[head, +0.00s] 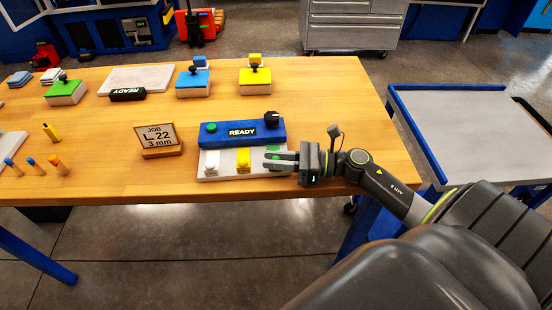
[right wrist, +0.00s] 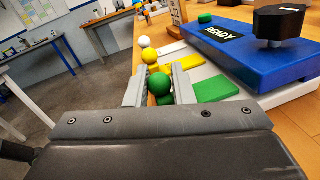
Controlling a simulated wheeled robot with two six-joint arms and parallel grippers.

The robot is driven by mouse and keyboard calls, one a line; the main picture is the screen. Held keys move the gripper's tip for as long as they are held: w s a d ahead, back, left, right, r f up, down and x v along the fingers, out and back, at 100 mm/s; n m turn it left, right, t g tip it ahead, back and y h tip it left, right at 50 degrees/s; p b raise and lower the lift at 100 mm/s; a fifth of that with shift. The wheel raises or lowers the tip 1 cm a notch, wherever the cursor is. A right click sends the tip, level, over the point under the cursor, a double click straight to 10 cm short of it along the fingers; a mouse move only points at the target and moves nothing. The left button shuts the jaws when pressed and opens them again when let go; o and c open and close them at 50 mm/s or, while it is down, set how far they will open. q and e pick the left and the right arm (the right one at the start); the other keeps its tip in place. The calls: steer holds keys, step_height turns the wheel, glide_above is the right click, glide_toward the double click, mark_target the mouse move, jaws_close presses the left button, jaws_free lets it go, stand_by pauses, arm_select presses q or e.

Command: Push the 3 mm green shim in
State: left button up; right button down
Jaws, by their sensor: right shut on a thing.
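The green shim (right wrist: 215,90) is a flat green strip with a round green ball knob (right wrist: 159,84) at its outer end. It lies on the white base plate (head: 204,176), its far end toward the blue block (head: 230,138) marked READY. My right gripper (right wrist: 156,92) has its two grey fingers on either side of the green knob, shut on it. In the head view my right gripper (head: 268,161) hides most of the green shim. The yellow shim (head: 243,158) and white shim (head: 211,160) lie to its left. My left gripper is not in view.
A JOB sign (head: 156,135) reading 22 and 3 mm stands left of the block. The block carries a green button (head: 211,127) and a black knob (head: 271,118). Stamps and pens stand further back and left. The table's front edge runs close below the plate.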

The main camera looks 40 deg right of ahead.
steer(key=shift+w+d+f+b, duration=0.1)
steer(key=shift+w+d+b, duration=0.3)
steer(key=shift+w+b, duration=0.3)
steer(key=shift+w+d+f+b, duration=0.1)
steer(key=shift+w+d+b, duration=0.3)
steer(key=shift+w+b, duration=0.25)
steer(key=shift+w+d+r, duration=0.15)
steer(key=shift+w, duration=0.2)
steer(key=c, duration=1.3)
jaws_free()
